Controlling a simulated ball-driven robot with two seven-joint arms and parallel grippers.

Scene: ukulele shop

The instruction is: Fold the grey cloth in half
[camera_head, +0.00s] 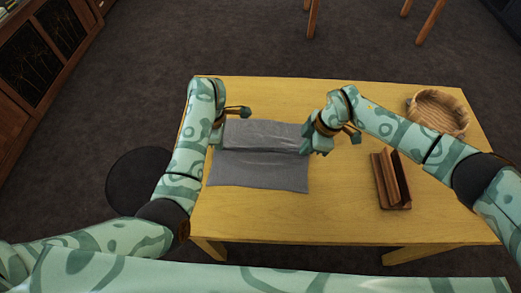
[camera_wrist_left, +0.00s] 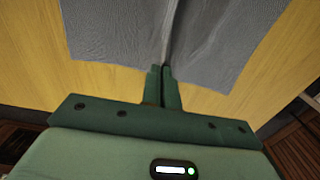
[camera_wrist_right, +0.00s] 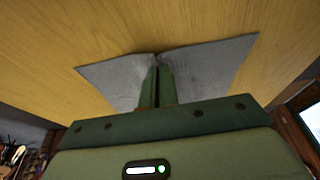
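The grey cloth (camera_head: 258,173) lies on the yellow wooden table, with a raised crease running across its middle between my two grippers. A part of it lies on each side of this crease. My left gripper (camera_head: 217,143) is at the cloth's left edge. In the left wrist view its fingers (camera_wrist_left: 164,70) are together on the cloth (camera_wrist_left: 215,40), which gathers into a ridge there. My right gripper (camera_head: 308,146) is at the right edge. In the right wrist view its fingers (camera_wrist_right: 158,70) are together on the pinched cloth (camera_wrist_right: 210,65). The fingers partly hide the pinched edges.
The table (camera_head: 300,215) is clear in front of the cloth and along its back edge. A brown wooden stand (camera_head: 392,180) stands to the right of the cloth. A woven basket (camera_head: 438,112) sits at the back right. A dark round stool (camera_head: 135,180) is left of the table.

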